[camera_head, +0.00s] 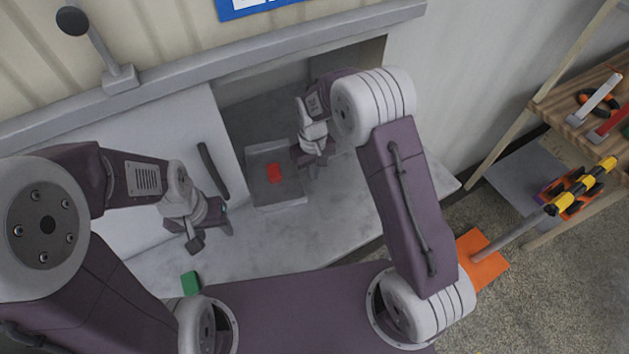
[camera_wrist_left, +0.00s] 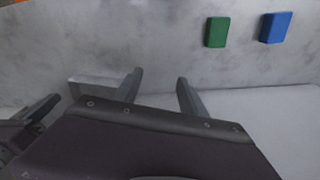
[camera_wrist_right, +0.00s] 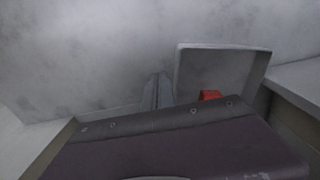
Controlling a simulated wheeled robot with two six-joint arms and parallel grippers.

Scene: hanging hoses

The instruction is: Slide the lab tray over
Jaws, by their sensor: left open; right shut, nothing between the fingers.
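The lab tray (camera_head: 258,172) is a shallow grey tray with a raised rim, on the pale worktop at the recess opening. A red block (camera_head: 274,173) lies in it. My right gripper (camera_head: 312,172) is shut and empty, low beside the tray's right side. In the right wrist view the shut fingers (camera_wrist_right: 160,80) are close beside the tray's edge (camera_wrist_right: 222,47); I cannot tell if they touch. The red block (camera_wrist_right: 209,95) is partly hidden there by my wrist. My left gripper (camera_head: 212,238) is open and empty, left of the tray; its fingers also show in the left wrist view (camera_wrist_left: 160,78).
A white panel (camera_head: 170,135) with a dark handle (camera_head: 213,170) covers the recess's left part. A green block (camera_head: 190,283) and a blue block (camera_wrist_left: 275,27) lie on the worktop. Wooden shelves with tools (camera_head: 590,110) stand at the right.

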